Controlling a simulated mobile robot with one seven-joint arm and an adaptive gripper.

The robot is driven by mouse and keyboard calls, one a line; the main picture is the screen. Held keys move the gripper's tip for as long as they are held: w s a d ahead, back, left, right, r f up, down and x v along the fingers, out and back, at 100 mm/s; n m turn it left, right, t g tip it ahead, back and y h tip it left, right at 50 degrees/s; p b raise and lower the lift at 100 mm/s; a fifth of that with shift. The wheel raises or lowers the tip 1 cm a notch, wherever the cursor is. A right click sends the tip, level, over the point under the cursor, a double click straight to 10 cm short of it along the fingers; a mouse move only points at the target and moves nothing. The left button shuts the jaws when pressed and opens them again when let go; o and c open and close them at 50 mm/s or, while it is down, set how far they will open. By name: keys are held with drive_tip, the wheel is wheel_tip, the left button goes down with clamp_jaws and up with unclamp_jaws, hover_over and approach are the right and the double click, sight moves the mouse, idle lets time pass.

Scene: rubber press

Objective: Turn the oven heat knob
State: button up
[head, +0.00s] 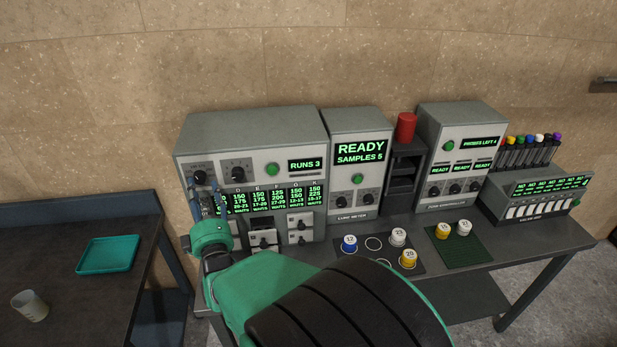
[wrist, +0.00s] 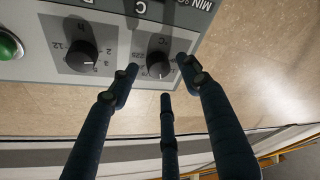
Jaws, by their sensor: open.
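The oven is the large grey box (head: 245,125) at the left of the bench, with a "RUNS 3" display and two black knobs on its white front. The left knob (head: 199,177), marked °C, is the heat knob; in the wrist view (wrist: 158,64) it shows upside down near the top middle. My gripper (head: 204,192) is just below and in front of it, fingers pointing at the panel. In the wrist view, the open fingers (wrist: 160,72) appear spread around the knob, one finger below it. I cannot tell whether any finger touches the knob.
The second oven knob (head: 238,173), marked h, is beside the heat knob. A green button (head: 272,169) is beyond it. A lumo meter (head: 359,120) stands right of the oven. Numbered caps (head: 349,243) lie on the bench in front. A teal tray (head: 107,255) is on the left table.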

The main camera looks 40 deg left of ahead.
drive_tip(key=v, duration=1.1)
drive_tip(key=w+d+r+m+h, duration=0.3)
drive_tip(key=w+d+r, duration=0.1)
drive_tip(key=w+d, duration=0.4)
drive_tip(key=w+d+r+m+h, duration=0.2)
drive_tip(key=w+d, duration=0.5)
drive_tip(key=w, duration=0.6)
drive_tip(key=shift+w+d+r+m+t+h+b, duration=0.35)
drive_tip(key=shift+r+m, duration=0.35)
drive_tip(key=shift+r, duration=0.4)
drive_tip(key=shift+s, duration=0.1)
